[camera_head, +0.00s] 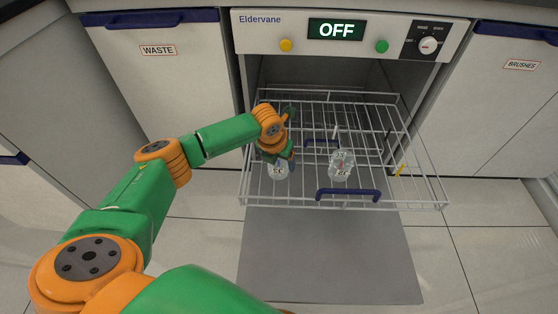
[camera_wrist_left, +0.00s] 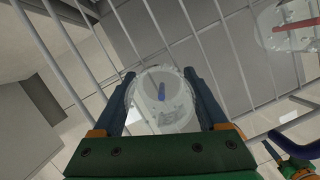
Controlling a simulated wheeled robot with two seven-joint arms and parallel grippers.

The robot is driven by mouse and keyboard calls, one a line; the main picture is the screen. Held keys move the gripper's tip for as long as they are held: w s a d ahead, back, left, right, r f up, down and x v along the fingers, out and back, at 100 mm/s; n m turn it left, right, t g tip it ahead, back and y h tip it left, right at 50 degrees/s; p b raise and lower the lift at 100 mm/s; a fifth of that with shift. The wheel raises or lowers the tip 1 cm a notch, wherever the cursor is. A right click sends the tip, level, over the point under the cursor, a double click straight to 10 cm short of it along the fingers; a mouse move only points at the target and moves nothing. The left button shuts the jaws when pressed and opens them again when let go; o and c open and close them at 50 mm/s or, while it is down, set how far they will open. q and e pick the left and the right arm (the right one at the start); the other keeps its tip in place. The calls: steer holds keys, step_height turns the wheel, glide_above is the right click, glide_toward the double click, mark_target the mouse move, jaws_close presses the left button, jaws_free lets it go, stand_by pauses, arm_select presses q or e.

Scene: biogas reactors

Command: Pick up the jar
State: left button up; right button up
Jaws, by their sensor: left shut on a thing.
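A clear glass jar (camera_head: 278,172) with a pale label stands on the left part of the pulled-out wire rack (camera_head: 310,205). In the left wrist view the jar (camera_wrist_left: 160,103) sits between my fingers, and a small blue piece shows within its outline. My left gripper (camera_head: 280,158) is shut on the jar from above; in the wrist view both fingers (camera_wrist_left: 160,88) are against its sides. A second clear jar (camera_head: 341,165), with a red piece, stands to the right on the rack. What seems to be my right gripper shows only partly at the wrist view's lower right corner.
The rack's right side is mostly clear.

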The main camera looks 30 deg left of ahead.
arm_select(q)
steer(key=shift+r, duration=0.35)
steer(key=r+p, duration=0.1)
steer(key=r, duration=0.1)
steer(key=r+p, duration=0.2)
steer(key=shift+s+a, duration=0.15)
steer(key=shift+a, duration=0.05)
steer(key=s+a+r+p, duration=0.55)
steer(key=s+r, duration=0.25)
steer(key=s, duration=0.4)
arm_select(e)
steer(key=s+d, duration=0.5)
steer(key=s, duration=0.3)
arm_select(q)
step_height(320, 180, up, 12)
steer(key=p, duration=1.4)
steer(key=shift+s+r+p, duration=0.15)
steer(key=shift+p, duration=0.25)
arm_select(e)
steer(key=s+a+r, duration=0.1)
steer(key=r, duration=0.6)
steer(key=s+a+r+g, duration=0.1)
steer(key=s+a+r, duration=0.1)
steer(key=r, duration=0.6)
steer(key=shift+s+a+r, duration=0.15)
steer(key=shift+a+r, duration=0.1)
steer(key=shift+r, duration=0.05)
steer(key=shift+d, duration=0.2)
